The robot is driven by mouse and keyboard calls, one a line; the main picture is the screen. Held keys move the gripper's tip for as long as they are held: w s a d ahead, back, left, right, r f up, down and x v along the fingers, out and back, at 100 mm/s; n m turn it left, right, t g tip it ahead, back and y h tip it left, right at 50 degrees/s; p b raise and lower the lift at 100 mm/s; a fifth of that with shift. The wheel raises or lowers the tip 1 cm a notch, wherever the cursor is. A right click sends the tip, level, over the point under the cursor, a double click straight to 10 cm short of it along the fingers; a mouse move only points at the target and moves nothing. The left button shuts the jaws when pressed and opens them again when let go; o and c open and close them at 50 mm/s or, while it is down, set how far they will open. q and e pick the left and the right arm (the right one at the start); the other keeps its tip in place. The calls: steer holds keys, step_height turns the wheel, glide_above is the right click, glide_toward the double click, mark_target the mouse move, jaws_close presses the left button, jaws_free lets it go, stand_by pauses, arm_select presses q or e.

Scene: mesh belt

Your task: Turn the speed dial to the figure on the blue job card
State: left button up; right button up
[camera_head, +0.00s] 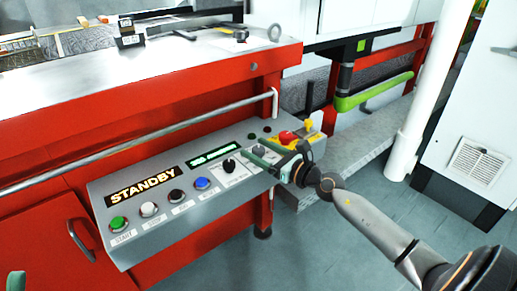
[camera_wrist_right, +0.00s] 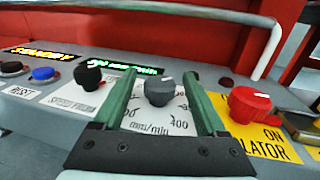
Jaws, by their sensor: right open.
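The speed dial is a grey knob (camera_wrist_right: 159,92) with a white mark on top, set on a white scale plate printed "mm/min" and "400". It also shows in the head view (camera_head: 259,152) on the sloping control panel (camera_head: 150,243). My right gripper (camera_wrist_right: 162,80) is open, with one green finger on each side of the dial. A small gap seems to show on both sides of it. In the head view the right gripper (camera_head: 264,152) comes in from the right over the panel. A green tip at the lower left edge looks like part of my left gripper (camera_head: 15,282). No blue job card shows.
A black knob (camera_head: 229,165) is left of the dial, and a red isolator knob (camera_wrist_right: 251,104) on a yellow plate is right of it. Blue (camera_head: 201,184), black, white and green buttons line the panel, with a STANDBY display (camera_head: 143,187). A metal rail (camera_head: 140,146) runs behind.

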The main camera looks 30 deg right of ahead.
jaws_close()
stand_by(0.7)
